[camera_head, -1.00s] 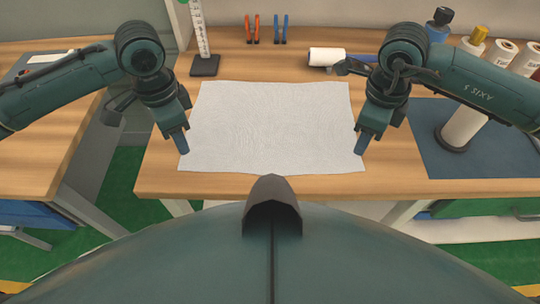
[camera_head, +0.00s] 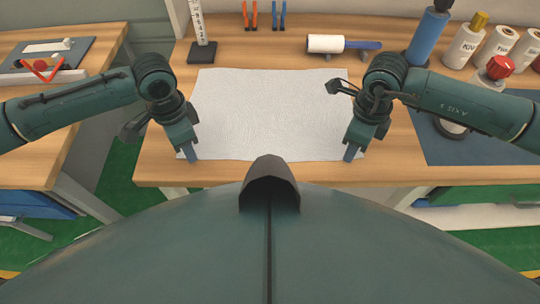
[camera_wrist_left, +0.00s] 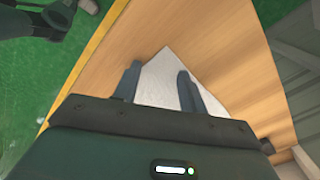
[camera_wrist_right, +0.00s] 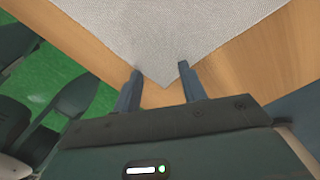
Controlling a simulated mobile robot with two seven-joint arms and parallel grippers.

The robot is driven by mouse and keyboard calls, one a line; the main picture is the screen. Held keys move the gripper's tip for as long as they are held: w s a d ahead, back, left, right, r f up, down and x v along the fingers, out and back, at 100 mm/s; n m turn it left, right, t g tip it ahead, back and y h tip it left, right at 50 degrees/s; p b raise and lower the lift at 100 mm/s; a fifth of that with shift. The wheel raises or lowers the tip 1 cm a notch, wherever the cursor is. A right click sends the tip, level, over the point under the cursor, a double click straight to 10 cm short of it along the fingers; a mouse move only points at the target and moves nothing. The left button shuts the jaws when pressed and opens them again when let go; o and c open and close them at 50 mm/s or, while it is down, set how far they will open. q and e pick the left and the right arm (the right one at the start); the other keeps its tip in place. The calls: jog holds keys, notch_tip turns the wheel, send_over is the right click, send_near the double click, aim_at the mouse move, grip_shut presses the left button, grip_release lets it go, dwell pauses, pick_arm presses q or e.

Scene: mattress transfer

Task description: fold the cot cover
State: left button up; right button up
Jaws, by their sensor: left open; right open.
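The cot cover (camera_head: 268,112) is a white textured sheet lying flat and spread out on the wooden table. My left gripper (camera_head: 193,157) is at its near left corner. In the left wrist view the open fingers (camera_wrist_left: 158,80) stand on either side of the cover's corner (camera_wrist_left: 160,82). My right gripper (camera_head: 352,155) is at the near right corner. In the right wrist view its open fingers (camera_wrist_right: 160,75) straddle the cover's corner (camera_wrist_right: 165,55). Neither gripper is closed on the cloth. Whether the fingertips touch the table cannot be told.
A lint roller (camera_head: 328,44) lies behind the cover. A measuring stand (camera_head: 201,45), orange pliers (camera_head: 250,15) and blue pliers (camera_head: 278,15) are at the back. Another table (camera_head: 80,110) is at the left.

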pick_arm(q)
jog(key=shift+f, duration=0.15)
grip_shut()
pick_arm(e)
jog(key=shift+f, duration=0.15)
grip_shut()
dwell(0.4)
